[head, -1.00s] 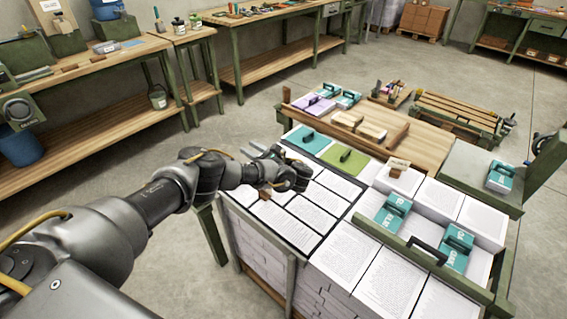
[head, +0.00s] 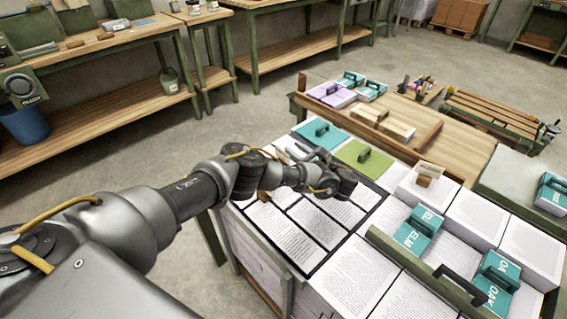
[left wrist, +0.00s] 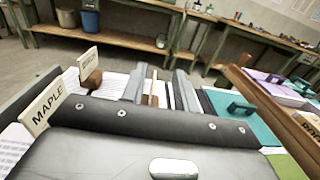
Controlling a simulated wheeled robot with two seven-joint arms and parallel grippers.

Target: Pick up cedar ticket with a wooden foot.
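My left gripper (head: 298,153) reaches over the printed sheets on the near-left part of the bench, beside the teal pad (head: 320,132). In the left wrist view its two fingers (left wrist: 158,88) are apart; a narrow brown and pale thing shows between them, too small to name. To their left stand a cream ticket reading MAPLE (left wrist: 46,105) and a farther ticket (left wrist: 89,62) with a brown wooden foot, its word unreadable. In the head view a small brown foot (head: 264,196) shows left of the gripper. Another wooden-footed ticket (head: 428,170) stands on a paper stack. I cannot tell which ticket is cedar. My right gripper is not in view.
A green pad (head: 364,154) with a dark handle lies right of the gripper. Teal ELM (head: 420,232) and OAK (head: 497,281) blocks stand in the paper trays. A low wooden rail (head: 424,148) edges the wooden tabletop behind.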

